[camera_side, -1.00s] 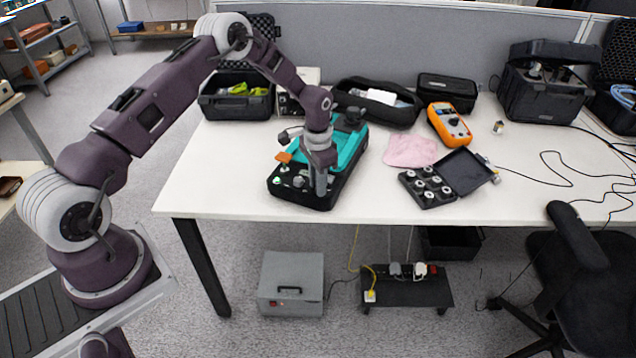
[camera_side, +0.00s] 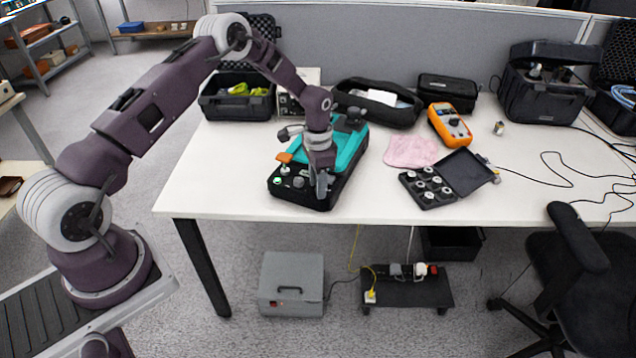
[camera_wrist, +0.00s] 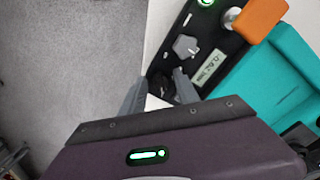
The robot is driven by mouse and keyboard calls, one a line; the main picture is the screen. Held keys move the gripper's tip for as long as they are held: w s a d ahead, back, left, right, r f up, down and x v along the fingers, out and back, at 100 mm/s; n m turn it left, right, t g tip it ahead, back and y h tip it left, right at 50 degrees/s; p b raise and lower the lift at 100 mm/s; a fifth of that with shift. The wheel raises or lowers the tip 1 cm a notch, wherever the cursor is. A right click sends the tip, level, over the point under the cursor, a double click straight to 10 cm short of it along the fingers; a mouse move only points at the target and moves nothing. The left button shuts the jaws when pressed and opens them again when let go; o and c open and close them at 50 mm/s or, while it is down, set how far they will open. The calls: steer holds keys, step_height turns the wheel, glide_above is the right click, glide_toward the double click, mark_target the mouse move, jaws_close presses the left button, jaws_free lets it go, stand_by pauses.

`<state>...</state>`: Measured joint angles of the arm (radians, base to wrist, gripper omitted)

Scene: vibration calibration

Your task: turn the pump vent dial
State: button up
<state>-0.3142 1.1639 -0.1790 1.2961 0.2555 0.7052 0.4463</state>
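The pump is a black case with a teal top (camera_side: 349,146) on the table. Its front panel carries a grey pointer knob (camera_wrist: 185,46), a small display (camera_wrist: 210,67), a lit green button (camera_wrist: 205,3) and an orange-handled lever (camera_wrist: 258,18). A round black dial (camera_wrist: 160,84) sits at the panel's near corner; my gripper hides it in the side view. My gripper (camera_wrist: 159,80) points down over that corner, its fingers apart on either side of the black dial. A narrow gap seems to show beside the dial, but contact is hard to judge. My gripper also shows in the side view (camera_side: 321,190).
A pink cloth (camera_side: 411,151), an orange multimeter (camera_side: 450,124) and an open black case of small round parts (camera_side: 430,187) lie to the right. Black bags and boxes line the back. The table's front edge is close to the pump.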

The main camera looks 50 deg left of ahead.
step_height(320, 180, up, 7)
steer(key=shift+r, duration=0.1)
stand_by(0.5)
steer(key=s+d+r+n+t, duration=0.1)
steer(key=s+d+r, duration=0.15)
steer(key=r, duration=0.45)
steer(key=s+d+r+t+y, duration=0.1)
steer(key=s+r, duration=0.3)
steer(key=r, duration=0.3)
steer(key=s+d+r+n, duration=0.15)
steer(key=s+r, duration=0.25)
steer(key=r, duration=0.4)
steer(key=s+d+r+t, duration=0.1)
steer(key=s+d, duration=0.1)
steer(key=s, duration=0.5)
steer(key=s+d+r+n+t, duration=0.1)
steer(key=s+d+r, duration=0.1)
steer(key=s, duration=0.6)
steer(key=s+d+r+n+t+h, duration=0.1)
steer(key=s+d, duration=0.1)
steer(key=s, duration=0.6)
steer(key=shift+s+r+t, duration=0.15)
steer(key=shift+t, duration=0.15)
